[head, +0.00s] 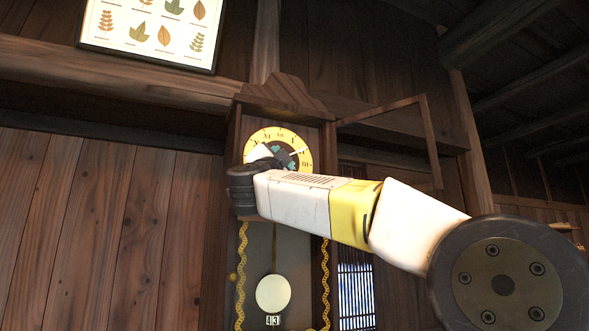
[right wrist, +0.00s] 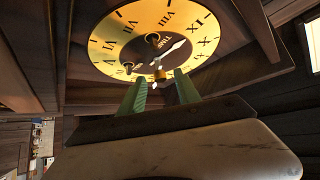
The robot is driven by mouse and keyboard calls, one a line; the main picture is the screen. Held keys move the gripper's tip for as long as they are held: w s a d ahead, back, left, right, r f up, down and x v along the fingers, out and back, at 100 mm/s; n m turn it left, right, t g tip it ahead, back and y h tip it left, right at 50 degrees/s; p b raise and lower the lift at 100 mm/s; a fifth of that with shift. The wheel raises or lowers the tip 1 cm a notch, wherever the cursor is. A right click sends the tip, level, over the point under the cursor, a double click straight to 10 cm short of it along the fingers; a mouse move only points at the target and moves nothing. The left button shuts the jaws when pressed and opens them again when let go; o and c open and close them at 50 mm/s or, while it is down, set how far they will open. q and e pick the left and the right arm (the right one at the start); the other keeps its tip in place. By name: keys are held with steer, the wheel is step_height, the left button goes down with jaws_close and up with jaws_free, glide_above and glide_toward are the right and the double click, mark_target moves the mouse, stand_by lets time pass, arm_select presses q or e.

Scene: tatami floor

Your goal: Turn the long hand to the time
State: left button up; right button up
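The clock's round yellow dial (head: 262,135) with Roman numerals is high in the head view; my right arm covers its lower part. A pale hand (head: 297,151) points right and slightly up on it. Contact with any hand cannot be told. My left gripper is not in view.
The tall wooden clock case (head: 282,92) stands against a plank wall. Its framed door (head: 431,140) hangs open to the right. Below are a round pale pendulum (head: 273,294) and a small plate reading 43 (head: 272,321). A leaf picture (head: 150,28) hangs upper left.

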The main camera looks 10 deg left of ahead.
steer(key=v, duration=0.6)
steer(key=shift+s, duration=0.2)
steer(key=shift+d+n, duration=0.15)
steer(key=shift+n, duration=0.15)
